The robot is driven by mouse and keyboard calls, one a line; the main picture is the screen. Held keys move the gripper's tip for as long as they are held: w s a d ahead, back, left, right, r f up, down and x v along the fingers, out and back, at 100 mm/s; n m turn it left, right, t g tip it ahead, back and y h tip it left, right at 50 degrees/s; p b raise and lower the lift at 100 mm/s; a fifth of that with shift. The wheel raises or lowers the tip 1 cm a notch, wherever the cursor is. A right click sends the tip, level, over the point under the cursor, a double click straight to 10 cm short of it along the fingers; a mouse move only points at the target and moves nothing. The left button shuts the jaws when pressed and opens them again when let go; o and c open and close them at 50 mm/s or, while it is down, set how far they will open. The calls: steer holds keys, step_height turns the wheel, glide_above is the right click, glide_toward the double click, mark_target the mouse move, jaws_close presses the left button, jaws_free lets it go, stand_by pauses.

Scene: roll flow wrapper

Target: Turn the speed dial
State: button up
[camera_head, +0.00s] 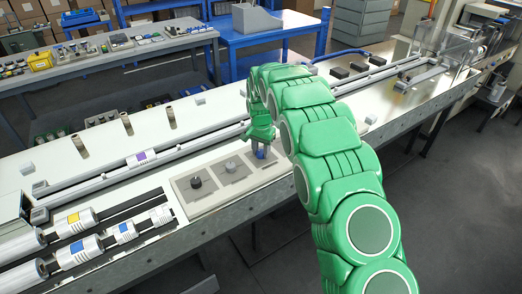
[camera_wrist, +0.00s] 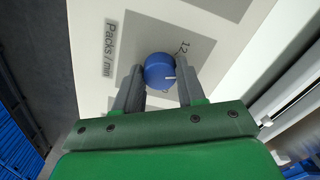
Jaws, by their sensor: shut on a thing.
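The speed dial is a round blue knob (camera_wrist: 160,72) with a white pointer mark, on a grey square of a light panel marked "Packs / min", with "12" printed beside it. In the head view the blue knob (camera_head: 261,154) shows only in part beneath my gripper. My gripper (camera_wrist: 160,80) has its two grey fingers on either side of the knob, shut on it. In the head view my green arm reaches down to the right end of the control panel (camera_head: 222,205), and the gripper (camera_head: 260,150) is partly hidden by the arm.
A black knob (camera_head: 196,182) and a smaller grey knob (camera_head: 230,167) sit on the same panel to the left. White rolls (camera_head: 79,251) lie at the lower left. Metal posts (camera_head: 127,124) stand behind the rails. A blue table (camera_head: 265,40) stands at the back.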

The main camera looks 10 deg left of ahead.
mark_target(261, 151)
steer(key=shift+m, duration=1.9)
steer(key=o, duration=1.1)
steer(key=shift+c, duration=0.2)
steer(key=shift+r, duration=0.1)
step_height(261, 151, up, 8)
steer(key=shift+f, duration=0.2)
steer(key=shift+d, duration=0.1)
